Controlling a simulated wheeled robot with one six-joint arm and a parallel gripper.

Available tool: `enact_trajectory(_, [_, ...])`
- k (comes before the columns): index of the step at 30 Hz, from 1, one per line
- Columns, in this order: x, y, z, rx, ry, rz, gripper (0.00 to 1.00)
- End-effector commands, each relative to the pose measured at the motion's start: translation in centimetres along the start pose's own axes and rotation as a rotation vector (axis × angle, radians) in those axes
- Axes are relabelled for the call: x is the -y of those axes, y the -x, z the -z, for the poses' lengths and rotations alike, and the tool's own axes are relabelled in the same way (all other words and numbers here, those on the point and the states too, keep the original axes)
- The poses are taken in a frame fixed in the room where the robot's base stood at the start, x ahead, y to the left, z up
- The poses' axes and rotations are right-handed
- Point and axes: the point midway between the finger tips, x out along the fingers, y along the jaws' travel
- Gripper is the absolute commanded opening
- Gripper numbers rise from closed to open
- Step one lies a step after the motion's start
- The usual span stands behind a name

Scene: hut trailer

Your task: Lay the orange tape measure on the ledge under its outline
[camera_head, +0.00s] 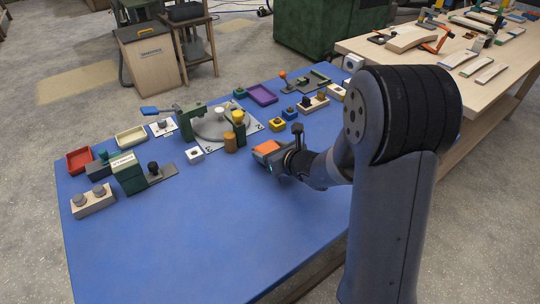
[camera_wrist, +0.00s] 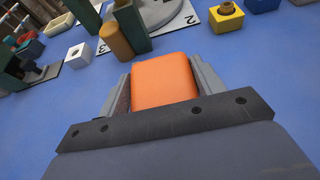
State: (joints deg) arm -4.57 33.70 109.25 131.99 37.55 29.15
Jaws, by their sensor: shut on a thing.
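The orange tape measure (camera_wrist: 164,80) is between the two jaws of my gripper (camera_wrist: 165,88) in the wrist view, with a jaw against each side. In the head view the orange block (camera_head: 267,147) shows at the end of my gripper (camera_head: 270,154), over the blue table near its right side. I cannot tell whether it touches the table top. The lower part of the tape measure is hidden by my gripper. I cannot make out a ledge or an outline for it in either view.
The blue table (camera_head: 190,240) is clear in front. A green clamp-like device (camera_head: 187,122) with a grey disc, an orange-brown cylinder (camera_head: 230,142) and a white block (camera_head: 194,155) stand left of my gripper. A red tray (camera_head: 79,160) is far left. A wooden bench (camera_head: 400,62) stands behind right.

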Motion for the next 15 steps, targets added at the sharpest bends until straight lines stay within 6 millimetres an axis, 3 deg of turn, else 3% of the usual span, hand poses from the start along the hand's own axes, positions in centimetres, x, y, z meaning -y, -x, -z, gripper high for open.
enact_trajectory(3, [0.01,-0.55,1.27,0.001,-0.001,0.0,0.35])
enact_trajectory(15, [0.03,-0.73,1.67,0.003,0.001,0.001,0.35])
